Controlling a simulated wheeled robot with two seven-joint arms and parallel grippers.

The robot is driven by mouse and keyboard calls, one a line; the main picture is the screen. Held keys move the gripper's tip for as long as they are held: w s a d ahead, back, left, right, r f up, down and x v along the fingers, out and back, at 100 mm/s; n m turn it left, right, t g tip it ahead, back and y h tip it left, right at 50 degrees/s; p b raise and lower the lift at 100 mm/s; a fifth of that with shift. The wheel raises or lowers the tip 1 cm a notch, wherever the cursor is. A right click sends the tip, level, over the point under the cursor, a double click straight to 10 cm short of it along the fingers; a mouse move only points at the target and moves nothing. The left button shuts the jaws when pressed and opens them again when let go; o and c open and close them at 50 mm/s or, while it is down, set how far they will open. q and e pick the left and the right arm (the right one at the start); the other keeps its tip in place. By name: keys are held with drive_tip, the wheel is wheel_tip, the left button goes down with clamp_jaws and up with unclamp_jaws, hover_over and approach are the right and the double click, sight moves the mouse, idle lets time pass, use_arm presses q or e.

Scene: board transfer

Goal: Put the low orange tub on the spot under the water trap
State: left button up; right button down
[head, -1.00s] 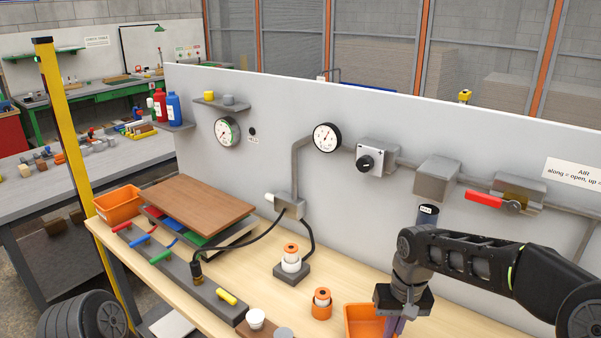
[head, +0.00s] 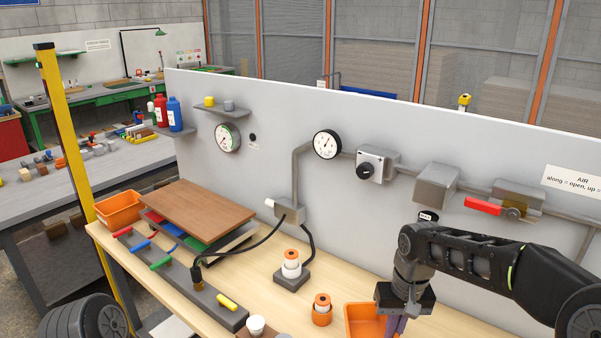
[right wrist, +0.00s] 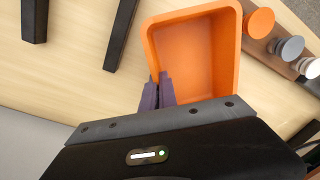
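The low orange tub (head: 362,318) is at the bottom of the head view, partly cut off by the frame edge. It looks empty in the right wrist view (right wrist: 205,55). My right gripper (right wrist: 159,88) has its purple fingers close together on the tub's near left rim, one on each side of the wall. It also shows in the head view (head: 396,325). The water trap seems to be the grey box (head: 437,185) on the panel with a dark cylinder (head: 428,216) below it. My arm hides the spot underneath. My left gripper is out of view.
An orange-and-white stack (head: 291,264) on a grey base and an orange pot (head: 322,309) stand left of the tub. Pucks on a brown strip (right wrist: 288,48) lie beside it. A brown board (head: 198,208) lies further left. The grey panel (head: 330,225) bounds the back.

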wheel_tip(320, 180, down, 2)
drive_tip(key=shift+f, duration=0.2)
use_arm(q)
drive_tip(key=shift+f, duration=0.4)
use_arm(e)
drive_tip(key=shift+r, duration=0.15)
